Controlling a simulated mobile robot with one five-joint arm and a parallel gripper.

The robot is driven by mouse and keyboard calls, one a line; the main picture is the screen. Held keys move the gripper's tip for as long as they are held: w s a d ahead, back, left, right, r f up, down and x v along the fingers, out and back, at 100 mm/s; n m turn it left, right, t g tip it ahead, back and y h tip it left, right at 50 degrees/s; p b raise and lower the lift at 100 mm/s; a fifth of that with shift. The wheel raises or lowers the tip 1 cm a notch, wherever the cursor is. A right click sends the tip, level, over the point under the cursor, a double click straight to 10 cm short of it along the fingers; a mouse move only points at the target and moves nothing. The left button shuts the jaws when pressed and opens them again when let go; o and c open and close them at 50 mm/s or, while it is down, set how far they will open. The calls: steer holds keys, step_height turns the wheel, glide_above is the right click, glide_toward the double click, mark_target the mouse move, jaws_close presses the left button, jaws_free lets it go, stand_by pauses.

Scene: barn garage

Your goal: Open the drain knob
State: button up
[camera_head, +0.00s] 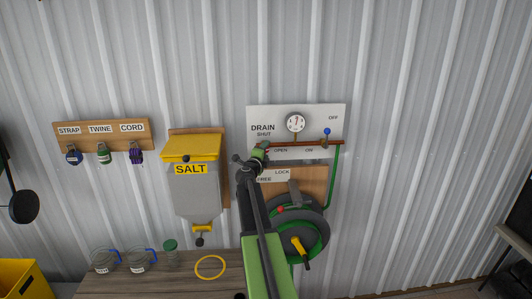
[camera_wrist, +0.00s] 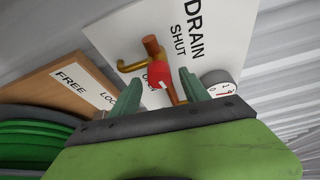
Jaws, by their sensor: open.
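The red drain knob (camera_wrist: 158,84) shows in the wrist view on a copper pipe, beside a brass spout (camera_wrist: 133,66). My gripper (camera_wrist: 160,77) is open, with one green finger on each side of the knob; I cannot tell whether either touches it. In the head view my gripper (camera_head: 262,149) is at the left end of the copper pipe (camera_head: 310,143) and hides most of the knob. The white board (camera_head: 340,112) reads DRAIN and SHUT above the pipe, and OPEN below it.
A dial gauge (camera_head: 296,122) and a blue-handled valve (camera_head: 327,132) sit along the pipe to the right. A hose reel (camera_head: 322,222) with a FREE/LOCK label is below. A yellow-lidded salt box (camera_head: 190,148) hangs to the left. A wooden bench (camera_head: 150,285) with jars stands lower left.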

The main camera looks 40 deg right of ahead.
steer(key=v, duration=1.7)
steer(key=shift+p, duration=0.35)
steer(key=shift+s+a, duration=0.1)
